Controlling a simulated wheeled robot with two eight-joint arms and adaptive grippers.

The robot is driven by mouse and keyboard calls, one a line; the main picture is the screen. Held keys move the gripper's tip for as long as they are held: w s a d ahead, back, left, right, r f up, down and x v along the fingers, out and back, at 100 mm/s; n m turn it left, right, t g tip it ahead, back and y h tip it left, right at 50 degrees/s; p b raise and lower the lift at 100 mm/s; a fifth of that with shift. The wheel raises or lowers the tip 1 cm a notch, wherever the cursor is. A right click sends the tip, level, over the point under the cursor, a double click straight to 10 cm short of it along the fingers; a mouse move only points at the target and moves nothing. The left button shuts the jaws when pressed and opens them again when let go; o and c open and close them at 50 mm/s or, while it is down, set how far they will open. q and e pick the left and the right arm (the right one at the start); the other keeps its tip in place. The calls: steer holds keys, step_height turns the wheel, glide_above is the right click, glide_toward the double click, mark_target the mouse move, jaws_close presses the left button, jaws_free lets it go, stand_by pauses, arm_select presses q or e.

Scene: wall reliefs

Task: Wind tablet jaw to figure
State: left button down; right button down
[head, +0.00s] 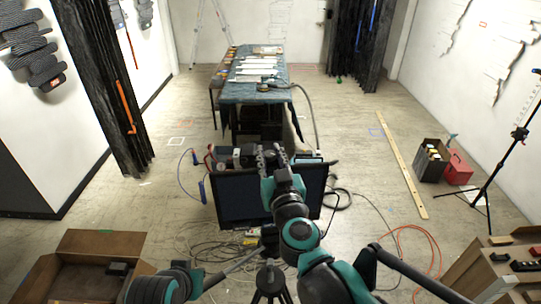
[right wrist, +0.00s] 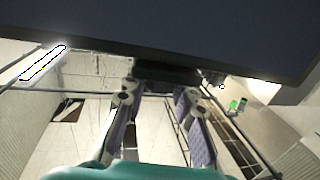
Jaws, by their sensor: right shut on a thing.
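The tablet (head: 238,201) is a dark, wide flat screen in the middle of the head view, held above a black tripod (head: 268,284). My right arm crosses in front of it, and my right gripper (head: 272,157) reaches its top edge. In the right wrist view, the tablet (right wrist: 180,30) fills the top. A dark block (right wrist: 168,73), seemingly the tablet jaw, sits at its edge between the fingertips of my right gripper (right wrist: 157,90), which is shut on it. Its details and any figure on it are too dark to read. My left gripper is not in view.
Loose cables (head: 222,240) lie on the floor around the tripod. An open cardboard box (head: 95,243) is at lower left and a wooden unit at lower right. A long covered table (head: 229,92) stands behind. A red box (head: 457,168) stands at right. Floor on both sides is mostly clear.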

steer(key=m+h+b, duration=0.1)
steer(key=m+h, duration=0.1)
steer(key=h, duration=0.2)
steer(key=m+h+b, duration=0.2)
steer(key=m+h, duration=0.1)
steer(key=h, duration=0.1)
steer(key=shift+a+f+m, duration=0.1)
steer(key=shift+a+m, duration=0.1)
steer(key=shift+m, duration=0.1)
steer(key=shift+d+m+g+h+b, duration=0.1)
steer(key=shift+m+g+h+b, duration=0.15)
steer(key=shift+m+g+h, duration=0.5)
steer(key=shift+a+m+g+h+b, duration=0.1)
steer(key=shift+m+h+b, duration=0.3)
steer(key=shift+h, duration=0.8)
steer(key=shift+d+m+g+h+b, duration=0.15)
steer(key=shift+m+g+h, duration=0.4)
steer(key=shift+h, duration=0.4)
steer(key=shift+m, duration=0.3)
steer(key=c, duration=1.2)
jaws_free()
steer(key=v, duration=0.7)
steer(key=shift+s, duration=0.2)
